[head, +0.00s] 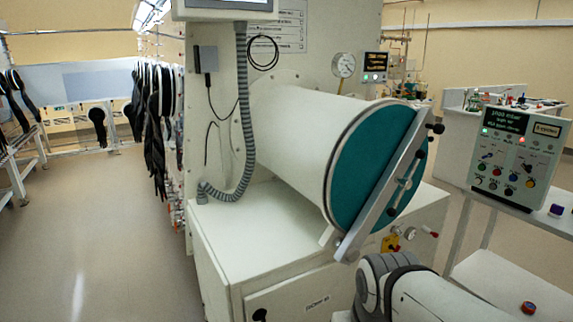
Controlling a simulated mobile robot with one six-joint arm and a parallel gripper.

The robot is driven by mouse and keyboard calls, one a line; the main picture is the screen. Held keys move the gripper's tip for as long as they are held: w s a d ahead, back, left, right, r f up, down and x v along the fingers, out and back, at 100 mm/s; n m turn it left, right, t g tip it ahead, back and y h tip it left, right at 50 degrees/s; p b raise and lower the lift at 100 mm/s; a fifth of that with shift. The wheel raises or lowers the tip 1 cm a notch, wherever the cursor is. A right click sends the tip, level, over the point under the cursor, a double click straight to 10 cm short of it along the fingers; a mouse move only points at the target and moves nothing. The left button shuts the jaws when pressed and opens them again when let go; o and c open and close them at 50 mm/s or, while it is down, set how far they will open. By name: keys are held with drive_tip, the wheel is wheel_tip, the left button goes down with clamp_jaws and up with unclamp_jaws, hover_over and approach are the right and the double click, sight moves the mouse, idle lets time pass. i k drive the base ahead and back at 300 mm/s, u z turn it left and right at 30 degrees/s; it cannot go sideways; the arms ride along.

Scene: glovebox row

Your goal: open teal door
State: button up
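The teal door (362,160) is a round disc on the end of a white horizontal cylinder (300,130). It looks shut against the cylinder's rim. A grey metal bar (385,190) runs slantwise across the door's face, with dark knobs along it and at its upper end. My arm shows at the bottom right, below the door and apart from it. My gripper is not in this view.
The cylinder sits above a white cabinet (262,262). A control box (513,158) stands on a bench at the right. A ribbed grey hose (241,110) hangs at the cylinder's left. Black gloves (155,105) hang further back. The floor (100,230) at left is clear.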

sight(381, 146)
drive_tip(key=u, duration=0.1)
drive_tip(key=k, duration=0.35)
drive_tip(key=z, duration=0.45)
drive_tip(key=i, duration=1.25)
drive_tip(key=z, duration=0.6)
